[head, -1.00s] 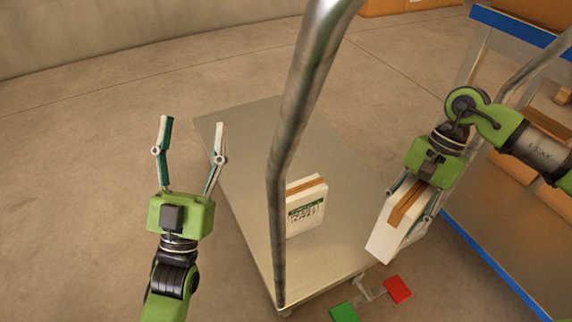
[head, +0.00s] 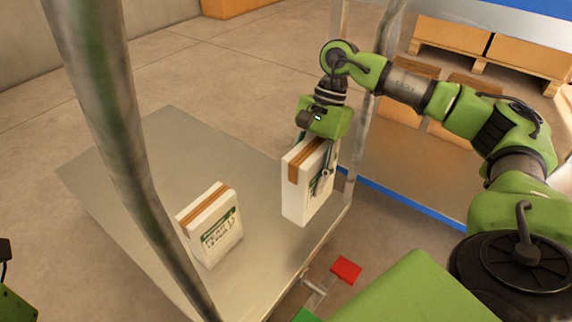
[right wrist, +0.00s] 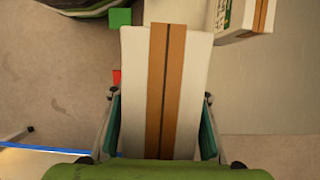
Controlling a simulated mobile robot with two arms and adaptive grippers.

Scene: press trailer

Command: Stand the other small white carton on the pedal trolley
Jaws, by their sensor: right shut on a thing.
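My right gripper (head: 314,164) is shut on a small white carton (head: 296,202) with a brown tape stripe. The carton is upright at the right side of the pedal trolley's grey deck (head: 165,140). I cannot tell whether its base touches the deck. In the right wrist view the held carton (right wrist: 136,75) sits between the fingers. Another white carton (head: 214,232), with brown tape and a green label, stands on the deck to the left, apart from the held one. It also shows in the right wrist view (right wrist: 233,16). My left gripper's fingers are not in view.
The trolley's metal handle post (head: 115,150) rises in front of the deck's left part. A red pedal (head: 346,269) and a green pedal (head: 306,315) sit by the near right edge. A blue-edged rack (head: 395,195) stands at the right. The deck's far part is bare.

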